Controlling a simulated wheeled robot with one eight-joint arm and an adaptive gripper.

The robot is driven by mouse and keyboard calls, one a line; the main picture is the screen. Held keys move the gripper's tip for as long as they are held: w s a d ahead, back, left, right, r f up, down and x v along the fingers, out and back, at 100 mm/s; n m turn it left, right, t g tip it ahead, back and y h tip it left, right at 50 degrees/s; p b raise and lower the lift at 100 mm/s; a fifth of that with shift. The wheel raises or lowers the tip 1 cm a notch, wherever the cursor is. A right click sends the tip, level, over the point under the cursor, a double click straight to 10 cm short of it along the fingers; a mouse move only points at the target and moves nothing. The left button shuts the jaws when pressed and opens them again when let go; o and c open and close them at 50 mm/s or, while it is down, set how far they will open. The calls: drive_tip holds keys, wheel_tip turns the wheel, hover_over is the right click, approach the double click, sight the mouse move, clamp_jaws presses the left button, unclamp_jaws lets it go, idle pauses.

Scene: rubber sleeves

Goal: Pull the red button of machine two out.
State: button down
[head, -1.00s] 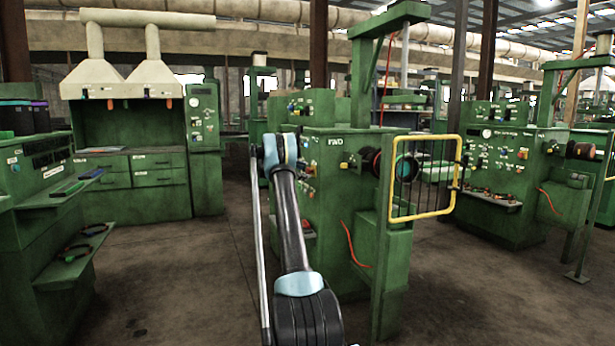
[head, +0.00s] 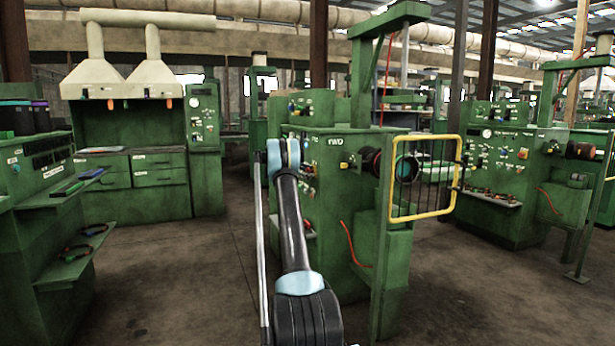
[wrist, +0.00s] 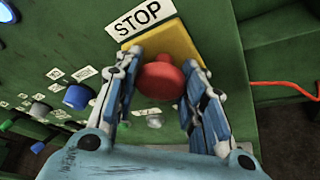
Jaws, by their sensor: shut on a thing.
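In the wrist view the red button (wrist: 161,82) stands on a yellow square plate (wrist: 172,42) below a white STOP label (wrist: 141,17). My gripper (wrist: 163,66) has one finger on each side of the red button and is shut on it. In the head view my arm reaches to the green machine marked FWD (head: 333,165). My gripper and the red button are hidden there behind the arm. I see no number that marks the machine as machine two.
Blue, green and white knobs, among them a blue knob (wrist: 77,97), sit left of the button. A red cable (wrist: 285,88) hangs to the right. A yellow-framed gate (head: 425,213) stands out from the machine's right side. The floor at the left is clear.

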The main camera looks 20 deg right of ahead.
drive_tip(key=shift+s+a+f, duration=0.1)
drive_tip(key=shift+a, duration=0.85)
drive_tip(key=c, duration=1)
unclamp_jaws()
drive_tip(key=v, duration=1.2)
